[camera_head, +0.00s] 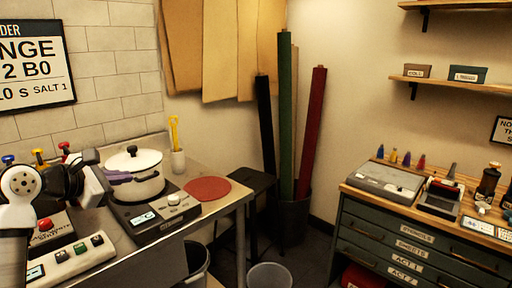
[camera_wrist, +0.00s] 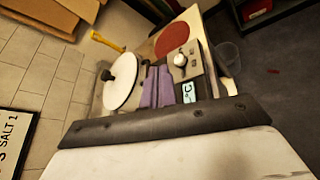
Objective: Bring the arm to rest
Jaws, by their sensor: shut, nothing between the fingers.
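My arm reaches in from the left edge in the head view, over the table. My gripper (camera_head: 119,178) has purple fingers that lie together with nothing between them. In the head view the fingers overlap the left side of a white lidded pot (camera_head: 147,183); I cannot tell whether they touch it. In the wrist view my gripper (camera_wrist: 158,86) points toward the hot plate, with the pot's white lid (camera_wrist: 122,82) and dark knob to its left. The hot plate's display (camera_wrist: 188,92) shows to the right of the fingers.
The pot stands on the hot plate (camera_head: 154,218). A red round mat (camera_head: 208,190) and a cup with a yellow utensil (camera_head: 178,160) are near it. A box with coloured buttons (camera_head: 71,256) stands at the front left. Bins stand on the floor. A drawer cabinet (camera_head: 415,243) is at right.

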